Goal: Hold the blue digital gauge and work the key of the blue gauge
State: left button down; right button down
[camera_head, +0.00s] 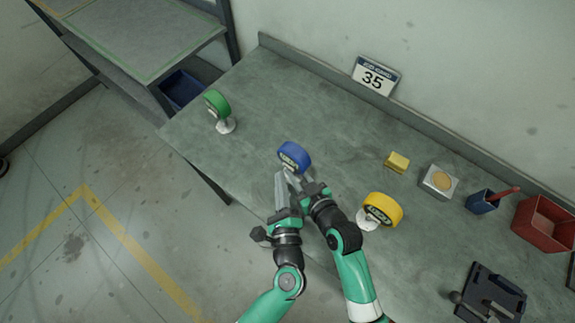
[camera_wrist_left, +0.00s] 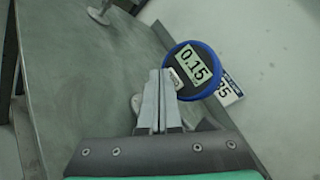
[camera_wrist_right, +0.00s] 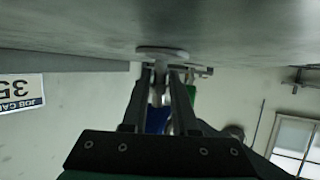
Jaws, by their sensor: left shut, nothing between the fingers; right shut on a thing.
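The blue digital gauge (camera_head: 295,156) stands on the workbench. In the left wrist view its round face (camera_wrist_left: 194,66) reads 0.15, and a small pale key (camera_wrist_left: 176,79) with lettering shows at its lower left edge. My left gripper (camera_head: 279,175) is shut and empty, its fingertips (camera_wrist_left: 161,72) right beside the key; I cannot tell whether they touch it. My right gripper (camera_head: 291,174) is shut on the gauge's pale stem (camera_wrist_right: 158,82), near its round base (camera_wrist_right: 161,53). The blue head (camera_wrist_right: 157,119) is partly hidden behind the right fingers.
A green gauge (camera_head: 217,103) stands to the left and a yellow gauge (camera_head: 384,208) to the right, near my right arm. A yellow block (camera_head: 397,162), a box with a round top (camera_head: 439,181), a blue cup (camera_head: 481,202) and a red bin (camera_head: 543,224) stand further right.

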dwell(0.4)
pick_arm(q)
jog(key=shift+w+d, duration=0.25)
jog(key=shift+w, duration=0.1)
jog(key=shift+w+d, duration=0.45)
jog(key=shift+d, duration=0.1)
dwell(1.1)
jog(key=shift+s+r, duration=0.1)
jog(key=shift+s+a+r, duration=0.2)
jog(key=shift+s+a, duration=0.15)
jog(key=shift+s, duration=0.2)
jog(key=shift+s+a, duration=0.1)
jog(key=shift+a, duration=0.05)
jog(key=shift+a+f, duration=0.1)
jog(key=shift+f, duration=0.05)
